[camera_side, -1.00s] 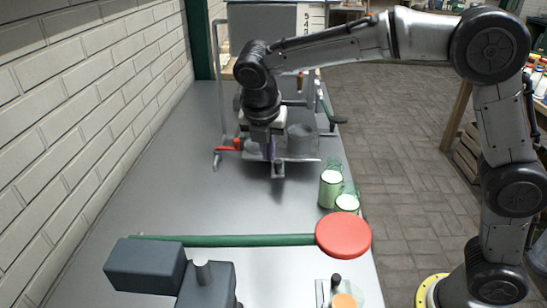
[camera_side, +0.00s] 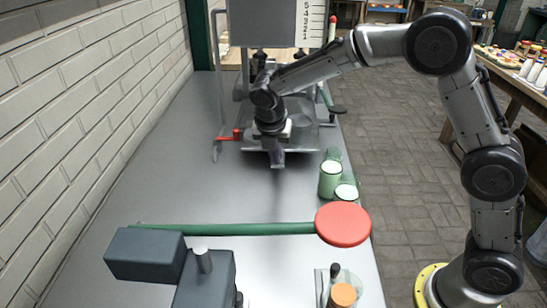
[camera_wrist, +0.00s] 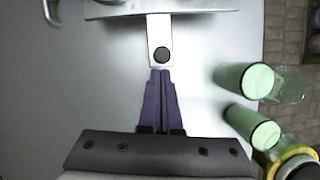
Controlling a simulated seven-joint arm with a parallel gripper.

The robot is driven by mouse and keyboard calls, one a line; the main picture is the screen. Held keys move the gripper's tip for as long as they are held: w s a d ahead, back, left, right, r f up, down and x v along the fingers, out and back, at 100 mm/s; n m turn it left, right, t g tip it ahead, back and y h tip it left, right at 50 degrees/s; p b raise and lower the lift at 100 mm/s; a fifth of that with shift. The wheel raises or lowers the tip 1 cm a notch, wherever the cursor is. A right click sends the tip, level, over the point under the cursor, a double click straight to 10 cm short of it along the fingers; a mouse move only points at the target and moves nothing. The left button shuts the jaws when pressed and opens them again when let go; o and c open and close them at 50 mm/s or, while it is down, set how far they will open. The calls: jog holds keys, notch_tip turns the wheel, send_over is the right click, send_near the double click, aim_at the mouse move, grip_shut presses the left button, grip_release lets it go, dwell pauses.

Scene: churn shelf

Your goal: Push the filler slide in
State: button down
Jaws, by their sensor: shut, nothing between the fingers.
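The filler slide (camera_wrist: 159,28) shows in the wrist view as a pale metal tongue with a round black knob (camera_wrist: 162,54) near its free end. It reaches out from under a metal plate at the top of the picture. In the side view its end (camera_side: 277,160) sticks out towards the camera below the filler. My gripper (camera_wrist: 160,71) is shut and empty, its purple fingers side by side. The fingertips are in line with the tongue, right at its end; I cannot tell whether they touch. In the side view my wrist hides the fingertips and part of the slide.
Two green jars (camera_side: 330,180) stand right of the slide, near the table's right edge; they also show in the wrist view (camera_wrist: 257,82). A red disc (camera_side: 343,222) on a green bar (camera_side: 230,229) crosses the foreground. A brick wall bounds the left.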

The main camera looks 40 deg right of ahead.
jog(key=w+d, duration=1)
jog(key=shift+w+d, duration=0.1)
jog(key=shift+d, duration=0.05)
